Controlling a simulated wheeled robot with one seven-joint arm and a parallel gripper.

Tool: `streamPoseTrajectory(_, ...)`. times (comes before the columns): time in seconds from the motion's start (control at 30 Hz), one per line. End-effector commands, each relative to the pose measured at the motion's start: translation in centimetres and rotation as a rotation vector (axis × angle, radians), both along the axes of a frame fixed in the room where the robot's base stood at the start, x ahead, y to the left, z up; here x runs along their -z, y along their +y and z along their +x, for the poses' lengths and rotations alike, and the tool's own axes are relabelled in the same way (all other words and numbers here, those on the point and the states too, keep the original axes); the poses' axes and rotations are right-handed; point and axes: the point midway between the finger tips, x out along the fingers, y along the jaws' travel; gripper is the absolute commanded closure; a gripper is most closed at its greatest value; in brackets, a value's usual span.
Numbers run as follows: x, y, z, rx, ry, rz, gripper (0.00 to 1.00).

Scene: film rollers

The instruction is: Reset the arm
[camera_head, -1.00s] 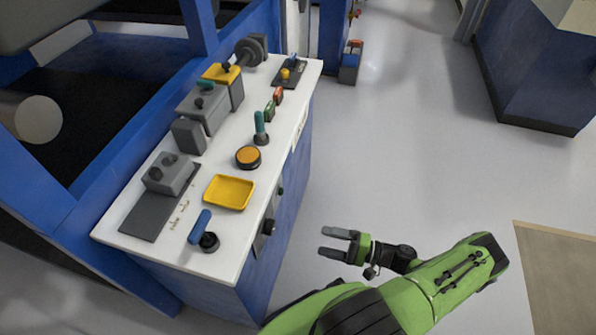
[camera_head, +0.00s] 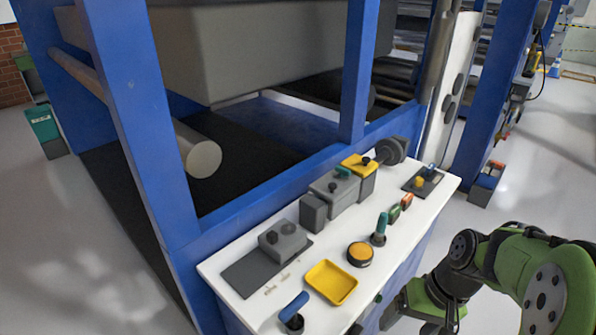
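My arm shows at the lower right of the head view, green and black, bent at a dark joint beside the white-topped control console (camera_head: 240,300). My gripper (camera_head: 392,314) is low at the bottom edge, next to the console's right side. Only a small grey part of it shows below the green wrist, so I cannot tell how far its fingers are apart. I see nothing held in it.
The console carries a yellow tray (camera_head: 331,282), an orange button (camera_head: 360,254), a blue-handled lever (camera_head: 293,310), a teal-handled lever (camera_head: 381,229) and grey boxes. A blue machine frame (camera_head: 150,120) with a pale roller (camera_head: 202,158) stands behind. Grey floor is open at right.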

Motion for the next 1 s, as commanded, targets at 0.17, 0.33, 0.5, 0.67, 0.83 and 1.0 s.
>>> streamPoseTrajectory(0.17,-5.9,3.7,-3.0,-0.075,-0.167,-0.202,0.2)
streamPoseTrajectory(0.33,-9.0,5.5,-6.2,-0.1,-0.314,-0.286,0.2)
streamPoseTrajectory(0.5,-10.6,6.3,-9.0,-0.109,-0.445,-0.316,0.2)
streamPoseTrajectory(0.67,-13.6,6.3,-10.1,-0.107,-0.494,-0.318,0.2)
streamPoseTrajectory(0.83,-17.8,6.3,-10.0,-0.107,-0.494,-0.318,0.2)
streamPoseTrajectory(1.0,-22.8,6.3,-10.0,-0.107,-0.494,-0.318,0.2)
